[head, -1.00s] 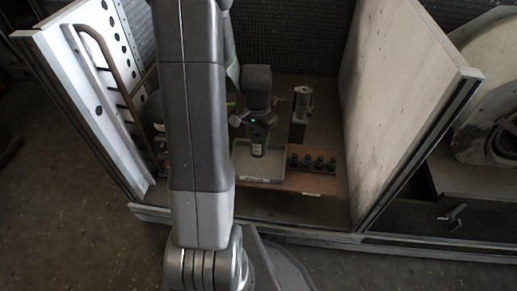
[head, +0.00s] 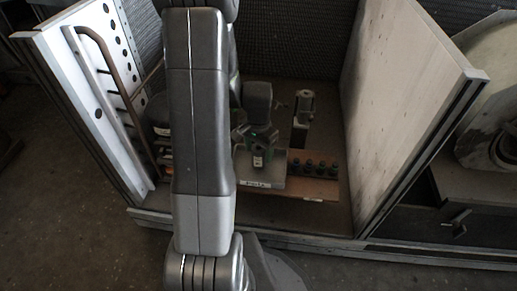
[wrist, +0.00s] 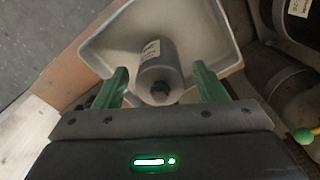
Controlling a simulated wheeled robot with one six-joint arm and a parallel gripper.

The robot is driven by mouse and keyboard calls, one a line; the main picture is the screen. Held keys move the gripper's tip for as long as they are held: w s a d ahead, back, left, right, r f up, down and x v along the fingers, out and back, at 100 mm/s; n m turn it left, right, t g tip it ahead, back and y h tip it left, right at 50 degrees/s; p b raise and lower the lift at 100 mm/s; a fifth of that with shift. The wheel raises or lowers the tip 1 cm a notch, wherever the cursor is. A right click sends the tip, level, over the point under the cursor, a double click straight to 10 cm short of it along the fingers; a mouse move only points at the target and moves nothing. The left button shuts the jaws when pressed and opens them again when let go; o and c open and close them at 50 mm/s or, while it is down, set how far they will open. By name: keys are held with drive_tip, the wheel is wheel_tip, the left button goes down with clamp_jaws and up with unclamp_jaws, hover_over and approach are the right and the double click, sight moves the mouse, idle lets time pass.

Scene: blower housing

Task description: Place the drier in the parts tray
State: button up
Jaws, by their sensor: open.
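The drier is a grey cylinder with a white label and a dark fitting on its near end. In the wrist view the drier (wrist: 160,66) is inside the pale, shallow parts tray (wrist: 222,22). My gripper (wrist: 162,84) is open, with one green finger on each side of the drier's fitting end and visible gaps between. In the head view my gripper (head: 257,138) is low over the parts tray (head: 272,182), and the drier (head: 258,160) shows below it. The drier's underside is hidden, so its contact with the tray floor cannot be seen.
A brown block with several dark knobs (head: 315,166) stands right of the tray. A metal post fixture (head: 301,112) is behind it. Pale side panels (head: 400,110) bound the bay. Dark cylinders (wrist: 299,95) lie close to the tray's right side.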

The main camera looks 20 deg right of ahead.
wheel_tip(320, 180, up, 12)
drive_tip(key=p, duration=0.4)
drive_tip(key=shift+r, duration=0.2)
